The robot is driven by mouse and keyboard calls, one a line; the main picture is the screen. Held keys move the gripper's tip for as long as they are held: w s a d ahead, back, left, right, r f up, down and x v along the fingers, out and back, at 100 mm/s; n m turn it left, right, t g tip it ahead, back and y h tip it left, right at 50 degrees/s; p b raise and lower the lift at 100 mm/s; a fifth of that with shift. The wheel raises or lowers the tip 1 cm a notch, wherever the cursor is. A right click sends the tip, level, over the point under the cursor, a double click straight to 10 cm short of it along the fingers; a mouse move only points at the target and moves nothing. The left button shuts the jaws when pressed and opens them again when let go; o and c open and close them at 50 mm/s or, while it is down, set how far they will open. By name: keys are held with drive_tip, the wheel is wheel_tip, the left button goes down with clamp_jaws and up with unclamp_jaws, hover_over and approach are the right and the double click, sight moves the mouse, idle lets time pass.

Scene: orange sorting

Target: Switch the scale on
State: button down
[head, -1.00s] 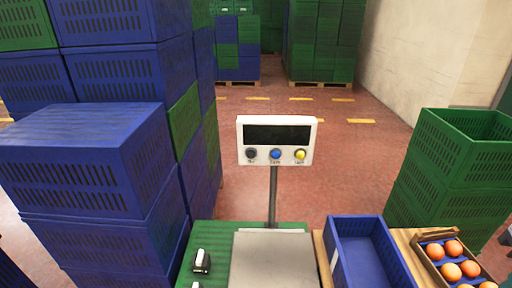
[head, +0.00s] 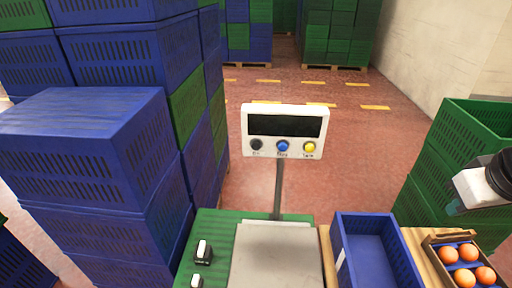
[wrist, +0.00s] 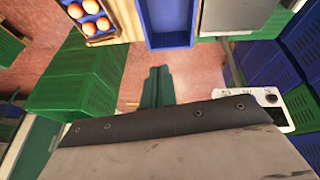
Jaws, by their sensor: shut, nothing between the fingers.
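The scale's white display head (head: 285,131) stands on a grey post behind the flat weighing plate (head: 272,262). Its screen (head: 285,125) is dark. Below the screen are a black button (head: 256,145), a blue button (head: 282,146) and a yellow button (head: 308,147). Part of the display head also shows at the right of the wrist view (wrist: 272,97). My gripper (wrist: 157,72) is shut and empty, with its two greenish fingers together. In the head view it is at the right edge, well to the right of the display, over the green crates.
A blue crate (head: 343,226) stands right of the plate, then a tray of oranges (head: 431,244). Green crates (head: 452,131) stack at the right, blue crates (head: 138,205) at the left. White switches (head: 203,250) sit left of the plate. Floor behind the display is clear.

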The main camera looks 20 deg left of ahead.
drive_tip(key=w+a+f+n+t+y, duration=0.2)
drive_tip(key=w+a+f+n+t, duration=0.15)
drive_tip(key=w+a, duration=0.5)
drive_tip(key=n+y, duration=1.3)
drive_tip(key=n, duration=0.1)
approach(256, 146)
drive_tip(key=s+a+f, duration=0.1)
drive_tip(key=s+a, duration=0.4)
drive_tip(key=s, duration=0.3)
drive_tip(key=shift+d+f+t, duration=0.1)
drive_tip(key=shift+d+t, duration=0.05)
drive_tip(key=shift+t, duration=0.2)
drive_tip(key=shift+w, duration=0.15)
drive_tip(key=w+a, duration=0.2)
drive_tip(key=w, duration=0.6)
drive_tip(key=shift+w, duration=0.25)
drive_tip(key=shift+w+a, duration=0.1)
drive_tip(key=shift+w, duration=0.25)
